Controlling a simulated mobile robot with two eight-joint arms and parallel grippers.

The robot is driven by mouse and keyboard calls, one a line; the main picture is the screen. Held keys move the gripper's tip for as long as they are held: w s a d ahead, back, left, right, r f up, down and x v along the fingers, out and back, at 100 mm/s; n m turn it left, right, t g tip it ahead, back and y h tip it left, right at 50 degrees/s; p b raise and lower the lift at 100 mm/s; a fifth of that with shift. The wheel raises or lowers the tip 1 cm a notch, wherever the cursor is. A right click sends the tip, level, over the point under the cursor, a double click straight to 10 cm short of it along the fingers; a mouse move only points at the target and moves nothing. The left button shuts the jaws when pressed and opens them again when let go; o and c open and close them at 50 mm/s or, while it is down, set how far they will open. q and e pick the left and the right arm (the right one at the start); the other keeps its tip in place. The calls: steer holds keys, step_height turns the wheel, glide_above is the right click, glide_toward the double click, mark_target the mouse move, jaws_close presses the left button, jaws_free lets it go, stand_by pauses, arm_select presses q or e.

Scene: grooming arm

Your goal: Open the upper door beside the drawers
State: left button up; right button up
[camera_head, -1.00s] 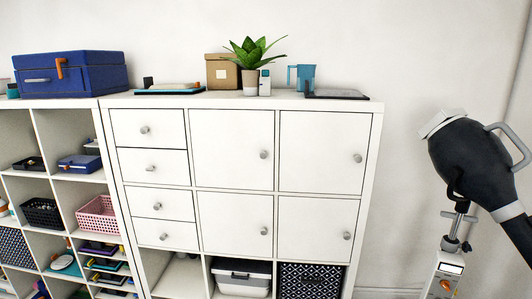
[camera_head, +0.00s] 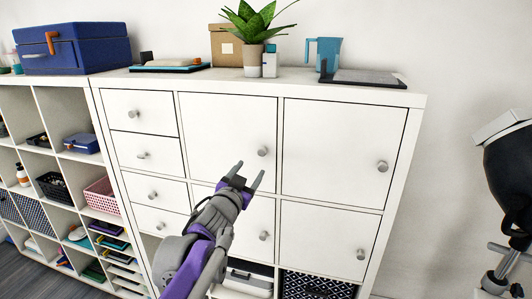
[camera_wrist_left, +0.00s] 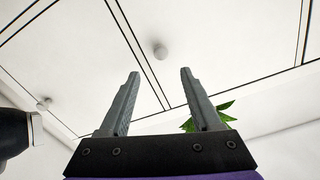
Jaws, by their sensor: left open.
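The upper door beside the drawers (camera_head: 222,125) is a white square panel, shut flush in the cabinet. Its round grey knob (camera_head: 263,151) sits near its right edge. My left gripper (camera_head: 249,176) is open and empty, in front of the cabinet, with its fingertips a little below the knob in the head view. In the left wrist view, which looks upside down, the knob (camera_wrist_left: 160,52) shows beyond and between the two open fingertips (camera_wrist_left: 160,72), apart from them. My right gripper is not in view.
The drawers (camera_head: 140,110) are left of the door; another shut door (camera_head: 335,145) is on its right. A potted plant (camera_head: 252,55) and blue jug (camera_head: 324,52) stand on top. A dark rounded device (camera_head: 508,165) stands at the far right.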

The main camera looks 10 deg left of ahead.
mark_target(261, 153)
arm_select(q)
steer(key=w+p, duration=0.2)
steer(key=w, duration=0.6)
steer(key=shift+w+d+r, duration=0.1)
steer(key=shift+w+r, duration=0.05)
steer(key=shift+w, duration=0.9)
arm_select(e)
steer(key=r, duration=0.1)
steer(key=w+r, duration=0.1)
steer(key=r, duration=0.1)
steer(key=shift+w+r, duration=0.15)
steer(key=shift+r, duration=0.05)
arm_select(q)
jaws_close()
